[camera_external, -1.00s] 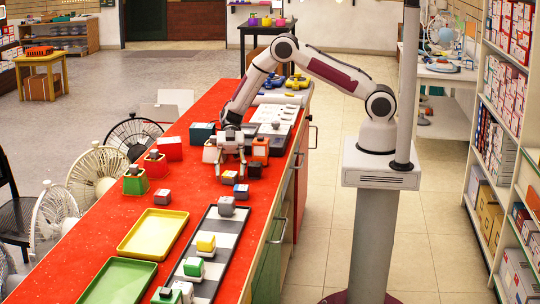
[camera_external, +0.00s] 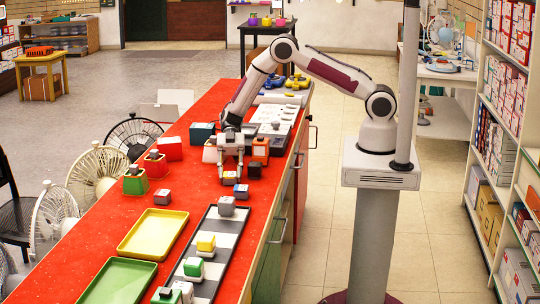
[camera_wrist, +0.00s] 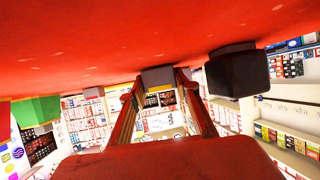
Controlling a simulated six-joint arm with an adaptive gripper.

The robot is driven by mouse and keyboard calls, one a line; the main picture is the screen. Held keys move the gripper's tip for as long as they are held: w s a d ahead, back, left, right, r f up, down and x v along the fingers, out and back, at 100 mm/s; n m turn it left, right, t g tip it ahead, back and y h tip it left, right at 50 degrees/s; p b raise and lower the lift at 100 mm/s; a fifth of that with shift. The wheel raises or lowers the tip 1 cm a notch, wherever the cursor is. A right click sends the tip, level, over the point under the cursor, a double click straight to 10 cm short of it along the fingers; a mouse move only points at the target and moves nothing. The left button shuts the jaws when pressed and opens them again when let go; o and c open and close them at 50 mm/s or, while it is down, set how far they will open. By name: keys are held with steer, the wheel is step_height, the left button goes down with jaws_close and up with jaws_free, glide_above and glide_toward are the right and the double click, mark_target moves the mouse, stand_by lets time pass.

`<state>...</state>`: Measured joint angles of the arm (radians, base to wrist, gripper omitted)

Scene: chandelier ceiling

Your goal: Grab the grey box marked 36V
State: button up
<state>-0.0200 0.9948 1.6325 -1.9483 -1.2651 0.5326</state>
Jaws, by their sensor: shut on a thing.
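My gripper (camera_external: 231,172) is low over the red table, its fingers shut on a small grey box (camera_external: 229,178). In the wrist view, where the tabletop appears at the top, the grey box (camera_wrist: 157,76) sits between the two fingertips (camera_wrist: 157,88). No 36V mark can be read on it. It is against or very near the red surface; I cannot tell if it touches. A dark box (camera_external: 254,170) stands just right of the gripper, also in the wrist view (camera_wrist: 237,72).
A long black-and-white tray (camera_external: 206,254) holds several blocks. A yellow tray (camera_external: 153,234) and a green tray (camera_external: 117,281) lie at left. Green (camera_external: 135,181) and red (camera_external: 168,149) bins and a grey box (camera_external: 162,197) stand left. Open red surface lies between.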

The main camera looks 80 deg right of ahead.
mark_target(230, 172)
steer(key=shift+r, duration=0.1)
steer(key=shift+r, duration=4.9)
